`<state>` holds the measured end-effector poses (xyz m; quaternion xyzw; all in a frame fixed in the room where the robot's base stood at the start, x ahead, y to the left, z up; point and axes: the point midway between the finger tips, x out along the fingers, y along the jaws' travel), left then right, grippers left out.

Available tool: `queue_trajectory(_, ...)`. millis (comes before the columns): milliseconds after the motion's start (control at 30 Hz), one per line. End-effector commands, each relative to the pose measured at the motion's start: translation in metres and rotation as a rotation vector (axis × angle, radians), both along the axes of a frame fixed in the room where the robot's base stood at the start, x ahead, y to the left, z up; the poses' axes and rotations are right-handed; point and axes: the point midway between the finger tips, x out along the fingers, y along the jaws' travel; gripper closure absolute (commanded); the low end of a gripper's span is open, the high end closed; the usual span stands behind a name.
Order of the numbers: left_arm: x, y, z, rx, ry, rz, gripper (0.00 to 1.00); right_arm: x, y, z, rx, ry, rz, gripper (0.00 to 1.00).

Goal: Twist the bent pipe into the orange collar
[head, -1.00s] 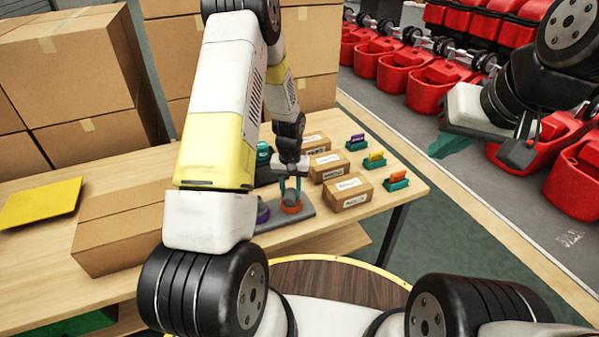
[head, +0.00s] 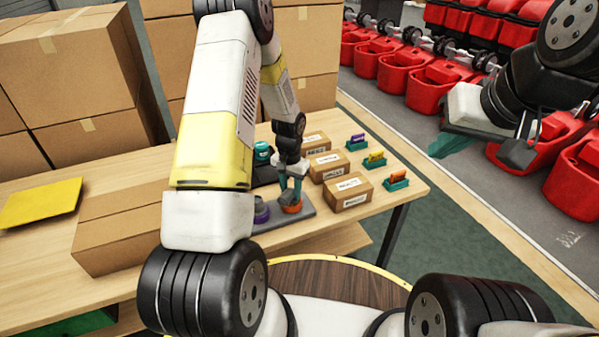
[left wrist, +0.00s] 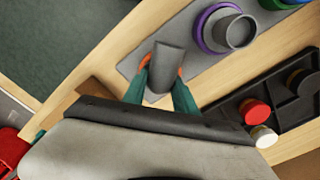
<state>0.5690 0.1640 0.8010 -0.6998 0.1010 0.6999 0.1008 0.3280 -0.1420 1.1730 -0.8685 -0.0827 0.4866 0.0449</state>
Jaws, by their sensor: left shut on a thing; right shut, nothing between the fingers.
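My left gripper (head: 290,188) is shut on the grey bent pipe (left wrist: 166,62), its teal fingers on either side of it in the left wrist view. The orange collar (head: 291,207) is on a grey plate right below these fingers in the head view. Orange edges of the collar (left wrist: 180,72) show beside the pipe in the left wrist view. The pipe is over or in the collar; how deep it sits is hidden. My right gripper (head: 455,144) is shut and empty, well off to the right, away from the table.
The grey plate (left wrist: 130,66) also bears a purple collar (left wrist: 204,32) with a grey pipe in it. A black tray (left wrist: 290,112) holds red and white caps. Small cartons (head: 347,190) and teal holders (head: 396,181) stand right of the plate. A large carton (head: 120,228) lies left.

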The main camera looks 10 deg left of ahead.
Motion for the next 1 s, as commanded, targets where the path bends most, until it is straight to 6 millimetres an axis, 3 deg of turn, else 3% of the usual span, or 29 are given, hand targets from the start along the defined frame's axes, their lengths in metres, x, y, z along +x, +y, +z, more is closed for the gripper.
queue_trajectory(1000,0.0005,0.0005,0.0001,0.0,-0.001,-0.3,1.0,0.0,0.0,0.0,0.0,0.0,0.0,1.0)
